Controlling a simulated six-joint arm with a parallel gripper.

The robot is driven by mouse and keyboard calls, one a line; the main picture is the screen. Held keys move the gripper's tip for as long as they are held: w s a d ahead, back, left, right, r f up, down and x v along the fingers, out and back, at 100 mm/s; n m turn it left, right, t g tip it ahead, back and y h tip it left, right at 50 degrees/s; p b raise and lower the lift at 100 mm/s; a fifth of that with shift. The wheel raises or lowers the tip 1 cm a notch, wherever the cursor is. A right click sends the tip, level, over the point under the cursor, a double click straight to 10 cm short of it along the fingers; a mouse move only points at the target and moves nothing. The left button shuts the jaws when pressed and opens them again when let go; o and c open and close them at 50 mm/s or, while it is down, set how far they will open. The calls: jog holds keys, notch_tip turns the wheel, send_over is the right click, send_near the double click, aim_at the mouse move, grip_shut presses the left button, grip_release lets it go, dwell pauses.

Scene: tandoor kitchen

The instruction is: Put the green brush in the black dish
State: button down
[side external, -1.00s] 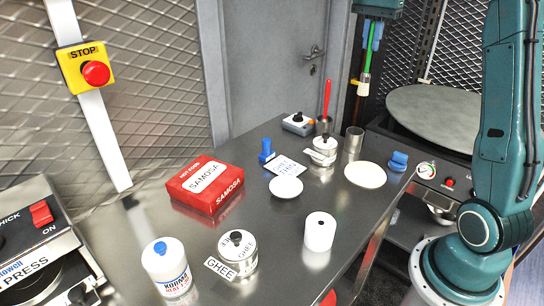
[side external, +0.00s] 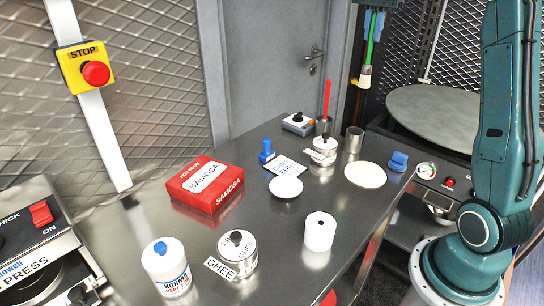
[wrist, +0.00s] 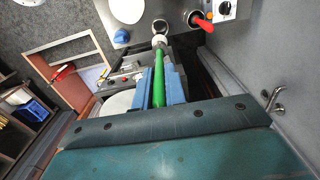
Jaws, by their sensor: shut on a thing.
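The green brush (side external: 370,48) hangs head down from my gripper (side external: 374,20) at the top of the side view, above the far end of the steel table. Its pale head points down. In the wrist view the green handle (wrist: 158,88) lies between my two blue fingers (wrist: 160,80), which are shut on it. The brush head (wrist: 161,40) appears close to a steel cup's opening in that view, but the side view shows it well above the table. I cannot make out a black dish in either view.
Below stand a steel cup (side external: 354,139), a red-handled tool (side external: 327,99) in a holder, a lidded tin (side external: 323,150), a white disc (side external: 365,174) and a blue item (side external: 398,161). A red samosa box (side external: 206,190) stands left. A large grey round top (side external: 440,112) is at right.

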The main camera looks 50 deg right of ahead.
jog(key=w+a, duration=0.2)
jog(key=a, duration=2.7)
jog(key=shift+a+r, duration=0.3)
notch_tip(320, 180, down, 16)
jog(key=shift+f, duration=2.05)
